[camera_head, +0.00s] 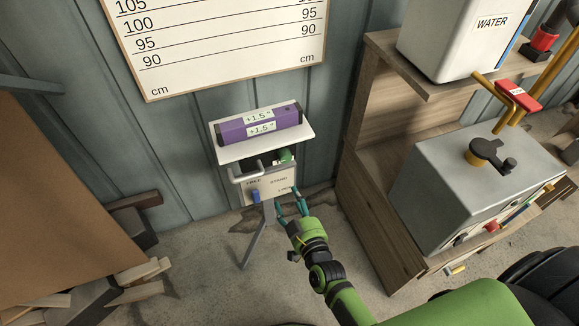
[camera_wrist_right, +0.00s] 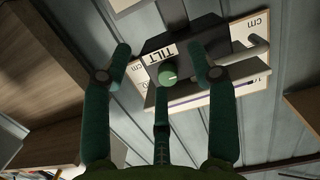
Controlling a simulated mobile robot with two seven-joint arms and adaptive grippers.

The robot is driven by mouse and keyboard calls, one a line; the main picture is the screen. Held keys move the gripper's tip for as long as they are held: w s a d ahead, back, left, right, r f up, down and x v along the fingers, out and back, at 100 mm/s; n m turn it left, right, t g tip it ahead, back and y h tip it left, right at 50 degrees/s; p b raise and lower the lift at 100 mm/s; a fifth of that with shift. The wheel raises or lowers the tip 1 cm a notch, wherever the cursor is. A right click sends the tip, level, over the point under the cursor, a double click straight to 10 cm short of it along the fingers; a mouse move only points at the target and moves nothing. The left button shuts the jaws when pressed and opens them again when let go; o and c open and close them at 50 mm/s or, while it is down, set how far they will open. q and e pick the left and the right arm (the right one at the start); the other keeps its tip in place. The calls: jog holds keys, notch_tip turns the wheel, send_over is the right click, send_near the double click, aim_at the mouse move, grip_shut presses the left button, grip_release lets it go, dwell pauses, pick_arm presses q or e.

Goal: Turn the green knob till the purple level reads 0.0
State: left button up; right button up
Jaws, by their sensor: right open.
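The purple level (camera_head: 260,124) lies on a white plate (camera_head: 229,151) on top of a tripod stand, and its labels read +1.5°. The green knob (camera_head: 286,155) is on the stand just below the plate, partly hidden in the head view. In the right wrist view the round green knob (camera_wrist_right: 168,77) with a pale mark sits beside a TILT label (camera_wrist_right: 160,57). My right gripper (camera_head: 291,204) is open below the knob at the stand's lower right. In the wrist view its fingers (camera_wrist_right: 160,80) are spread around the knob's line of sight, apart from it. My left gripper is not in view.
A grey handle (camera_head: 249,173) and a blue knob (camera_head: 255,196) are on the stand's front panel. A wooden shelf (camera_head: 367,160) with a grey machine (camera_head: 470,190) and a water container (camera_head: 455,40) stands to the right. Wood scraps (camera_head: 140,280) lie at the left.

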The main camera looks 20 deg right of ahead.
jog(key=t+h, duration=0.1)
jog(key=t, duration=0.1)
send_near(286, 159)
jog(key=w, duration=0.2)
jog(key=shift+m, duration=0.3)
jog(key=w, duration=0.6)
jog(key=shift+w+d, duration=0.15)
jog(key=shift+w, duration=0.25)
jog(key=shift+r, duration=0.1)
jog(key=c, duration=1.2)
